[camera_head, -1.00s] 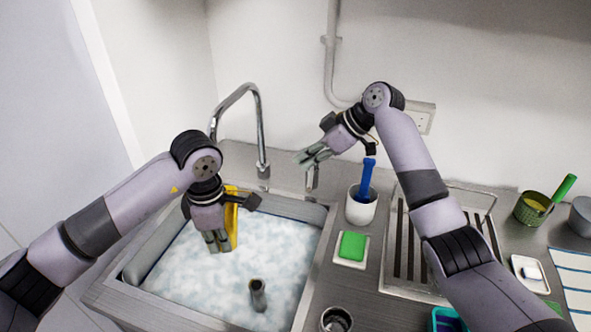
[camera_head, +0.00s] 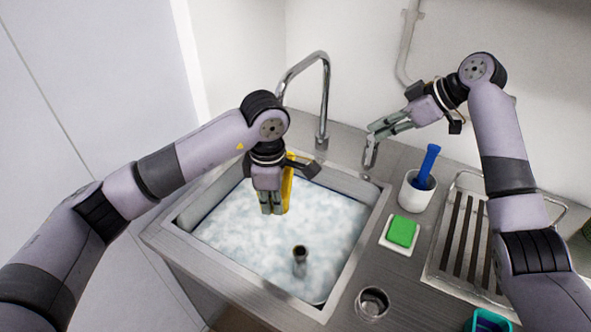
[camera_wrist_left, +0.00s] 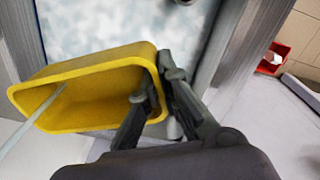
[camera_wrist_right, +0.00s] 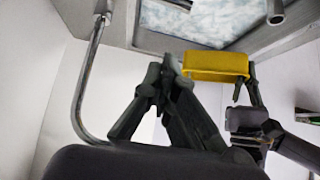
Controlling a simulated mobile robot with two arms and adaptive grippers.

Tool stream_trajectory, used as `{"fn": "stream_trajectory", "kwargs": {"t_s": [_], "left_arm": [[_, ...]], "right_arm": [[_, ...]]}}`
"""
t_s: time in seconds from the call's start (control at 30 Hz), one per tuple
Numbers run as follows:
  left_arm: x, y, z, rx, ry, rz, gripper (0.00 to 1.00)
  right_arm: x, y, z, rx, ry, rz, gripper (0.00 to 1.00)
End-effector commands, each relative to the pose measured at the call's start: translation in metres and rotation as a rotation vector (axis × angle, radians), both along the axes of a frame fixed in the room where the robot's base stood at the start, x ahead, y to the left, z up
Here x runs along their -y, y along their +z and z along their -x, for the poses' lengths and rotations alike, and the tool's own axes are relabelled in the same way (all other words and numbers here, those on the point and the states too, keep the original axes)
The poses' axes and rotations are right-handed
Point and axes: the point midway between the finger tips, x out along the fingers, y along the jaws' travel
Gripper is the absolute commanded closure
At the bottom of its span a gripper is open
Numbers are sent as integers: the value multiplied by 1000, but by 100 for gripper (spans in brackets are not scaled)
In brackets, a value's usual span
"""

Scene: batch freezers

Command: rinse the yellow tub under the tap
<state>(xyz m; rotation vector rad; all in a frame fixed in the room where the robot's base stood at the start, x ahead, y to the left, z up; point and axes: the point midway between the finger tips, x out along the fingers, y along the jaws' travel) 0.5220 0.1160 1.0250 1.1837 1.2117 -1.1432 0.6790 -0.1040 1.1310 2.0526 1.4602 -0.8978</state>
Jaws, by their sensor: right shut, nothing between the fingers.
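The yellow tub (camera_head: 289,186) hangs over the sink (camera_head: 345,275), partly hidden behind my left gripper (camera_head: 271,208). In the left wrist view my left gripper (camera_wrist_left: 163,80) is shut on a side wall of the tub (camera_wrist_left: 95,68), whose open mouth faces the camera. A thin pale line (camera_wrist_left: 33,120) runs into the mouth; I cannot tell if it is water. The curved tap (camera_head: 325,95) rises behind the sink, its spout right of the tub. My right gripper (camera_head: 372,130) is shut and empty beside the tap's lever (camera_head: 370,155); I cannot tell if they touch.
The sink holds cloudy whitish water with an upright pipe (camera_head: 300,262). To its right are a green sponge (camera_head: 402,232) on a white dish, a white cup (camera_head: 415,194) with a blue-handled tool, a metal cup (camera_head: 372,303) and a drain rack (camera_head: 445,270).

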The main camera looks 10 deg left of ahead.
Motion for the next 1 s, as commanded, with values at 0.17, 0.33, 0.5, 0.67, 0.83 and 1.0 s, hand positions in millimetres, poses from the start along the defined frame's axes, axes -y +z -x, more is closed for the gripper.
{"fn": "stream_trajectory", "kwargs": {"t_s": [0.17,0.33,0.5,0.67,0.83,1.0], "left_arm": [[0,0,0,0,0,0,100],[0,0,0,0,0,0,100],[0,0,0,0,0,0,100],[0,0,0,0,0,0,100],[0,0,0,0,0,0,100],[0,0,0,0,0,0,100]], "right_arm": [[0,0,0,0,0,0,100],[0,0,0,0,0,0,100],[2,0,1,-13,-22,0,100],[17,0,6,-95,-163,-3,100],[43,1,17,-242,-443,-21,100],[68,3,29,-372,-740,-62,100]]}}
